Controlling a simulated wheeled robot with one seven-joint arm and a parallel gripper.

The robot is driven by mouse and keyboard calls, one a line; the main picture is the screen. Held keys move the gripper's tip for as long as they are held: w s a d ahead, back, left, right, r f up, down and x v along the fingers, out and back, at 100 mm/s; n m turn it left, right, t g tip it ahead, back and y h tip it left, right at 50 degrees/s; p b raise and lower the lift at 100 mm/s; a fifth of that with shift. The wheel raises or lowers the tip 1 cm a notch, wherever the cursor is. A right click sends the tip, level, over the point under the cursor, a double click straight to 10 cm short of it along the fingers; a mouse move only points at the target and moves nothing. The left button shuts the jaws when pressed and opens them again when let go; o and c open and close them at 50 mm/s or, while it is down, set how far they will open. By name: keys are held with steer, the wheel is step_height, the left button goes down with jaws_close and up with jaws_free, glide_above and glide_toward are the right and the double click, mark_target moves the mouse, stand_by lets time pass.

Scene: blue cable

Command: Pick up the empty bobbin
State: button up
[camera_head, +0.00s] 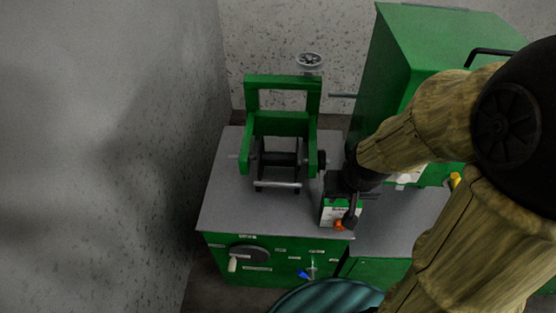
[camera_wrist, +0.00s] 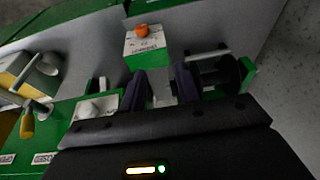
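A black bobbin (camera_head: 279,160) with no cable visible on it sits between the arms of a green frame (camera_head: 283,82) on the grey machine top. In the wrist view the dark bobbin (camera_wrist: 216,74) is at the right, beyond my right finger. My gripper (camera_wrist: 160,84) is open, and nothing shows held between its two dark fingers. In the head view my gripper (camera_head: 352,193) is to the right of the bobbin and apart from it. It is over or near a small box with an orange button; the exact gap is unclear. My wrist partly hides that area.
The button box (camera_wrist: 148,48) is ahead of my fingers. A tall green cabinet (camera_head: 400,65) stands behind my arm. The machine front (camera_head: 260,270) carries a round handle and small levers. A grey wall is at the left. The machine top (camera_head: 225,195) is clear left of the frame.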

steer(key=w+a+f+m+t+b, duration=0.2)
steer(key=w+a+f+t+b, duration=0.5)
steer(key=w+a+f, duration=0.6)
steer(key=s+a+n+t+b, duration=0.1)
steer(key=s+a+t+b, duration=0.3)
steer(key=a+t, duration=0.3)
steer(key=s+a, duration=0.1)
steer(key=a, duration=0.1)
steer(key=shift+s+a+f+n+t+h, duration=0.15)
steer(key=shift+a+f+n+t+h, duration=0.15)
steer(key=shift+f+n+h, duration=0.1)
steer(key=p, duration=0.1)
glide_toward(267, 158)
steer(key=w+a+r, duration=0.1)
steer(key=w+r, duration=0.1)
steer(key=w+a+r, duration=0.1)
steer(key=w, duration=0.1)
steer(key=shift+a, duration=0.3)
steer(key=shift+w, duration=0.1)
